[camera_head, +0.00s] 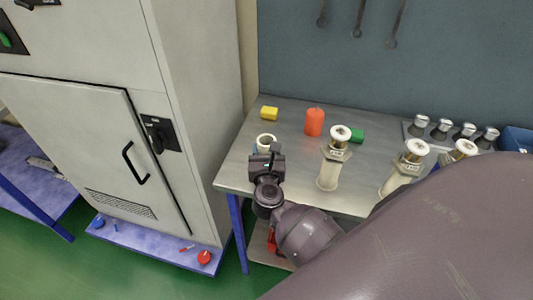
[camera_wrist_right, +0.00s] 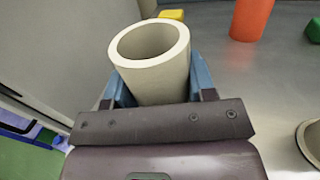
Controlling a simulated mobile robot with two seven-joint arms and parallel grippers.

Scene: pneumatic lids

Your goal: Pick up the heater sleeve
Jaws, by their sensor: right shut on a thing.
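The heater sleeve (camera_wrist_right: 153,70) is a cream, hollow, open-ended tube. In the right wrist view it stands between the blue fingers of my right gripper (camera_wrist_right: 155,85), which is shut on it. In the head view the sleeve (camera_head: 266,141) shows as a pale ring just beyond my right gripper (camera_head: 262,150), near the left end of the steel table. My gripper hides its lower part, so I cannot tell whether it touches the table. My left gripper is in neither view.
On the steel table (camera_head: 290,125) are a yellow block (camera_head: 269,113), an orange cylinder (camera_head: 314,122) and a green block (camera_head: 357,135). White-topped cylinders (camera_head: 333,160) stand to the right. A grey cabinet (camera_head: 80,110) stands left of the table.

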